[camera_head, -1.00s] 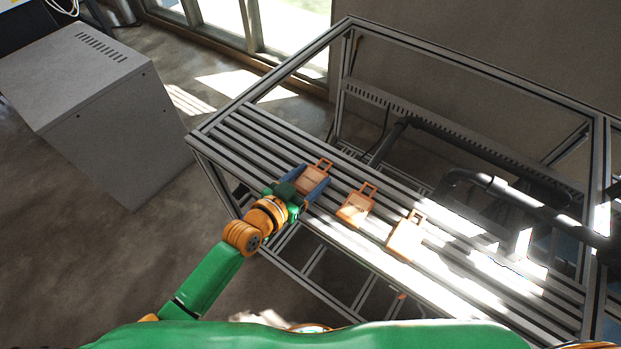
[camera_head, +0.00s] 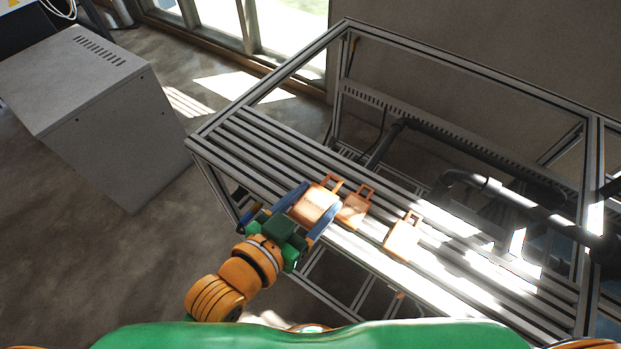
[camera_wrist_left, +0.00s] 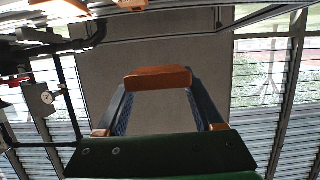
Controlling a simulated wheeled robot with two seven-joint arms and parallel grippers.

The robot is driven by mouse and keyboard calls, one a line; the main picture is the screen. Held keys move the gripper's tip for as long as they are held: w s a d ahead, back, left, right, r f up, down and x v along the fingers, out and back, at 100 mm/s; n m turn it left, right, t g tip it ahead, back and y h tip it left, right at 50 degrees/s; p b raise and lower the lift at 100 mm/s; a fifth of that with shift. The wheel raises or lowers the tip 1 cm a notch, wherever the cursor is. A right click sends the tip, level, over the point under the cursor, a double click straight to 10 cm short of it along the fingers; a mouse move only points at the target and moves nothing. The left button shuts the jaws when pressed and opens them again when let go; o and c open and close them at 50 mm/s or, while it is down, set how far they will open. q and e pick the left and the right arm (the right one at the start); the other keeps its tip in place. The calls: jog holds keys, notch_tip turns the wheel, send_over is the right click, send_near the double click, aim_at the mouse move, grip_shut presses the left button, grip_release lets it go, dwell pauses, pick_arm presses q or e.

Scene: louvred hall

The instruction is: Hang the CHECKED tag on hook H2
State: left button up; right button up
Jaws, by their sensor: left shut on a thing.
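My left gripper (camera_head: 317,203) has its two blue fingers shut on the sides of an orange tag (camera_head: 314,208) with a loop handle. The tag appears larger than the other tags and seems held above the slatted bench top. In the left wrist view an orange edge of the held tag (camera_wrist_left: 158,77) shows between the fingers. Two more orange tags, a middle one (camera_head: 355,208) and a right one (camera_head: 402,240), lie on the slats. The writing on the tags is too small to read, so I cannot tell which is CHECKED. I cannot make out hook H2. My right gripper is out of view.
The bench (camera_head: 262,150) has metal slats and an upright frame at the back. Dark pipes (camera_head: 465,178) run behind the slats. A grey cabinet (camera_head: 100,120) stands at the left. The slats left of the held tag are clear. Bright sunlight washes out the right slats.

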pick_arm(q)
jog(key=shift+s+d+r+p, duration=0.1)
jog(key=shift+s+r+p, duration=0.45)
jog(key=shift+s, duration=0.3)
jog(key=shift+f, duration=0.2)
jog(key=w+a+f+m+g+h+b, duration=0.1)
jog(key=a+f+b, duration=0.1)
jog(key=a+f, duration=0.6)
jog(key=a+r+m+g+h+b, duration=0.1)
jog(key=a+r+m+g+h, duration=0.1)
jog(key=a+r, duration=0.6)
notch_tip(320, 180, up, 3)
jog(key=shift+s+a+f+m, duration=0.15)
jog(key=shift+s+a+m, duration=0.15)
jog(key=shift+a+m, duration=0.1)
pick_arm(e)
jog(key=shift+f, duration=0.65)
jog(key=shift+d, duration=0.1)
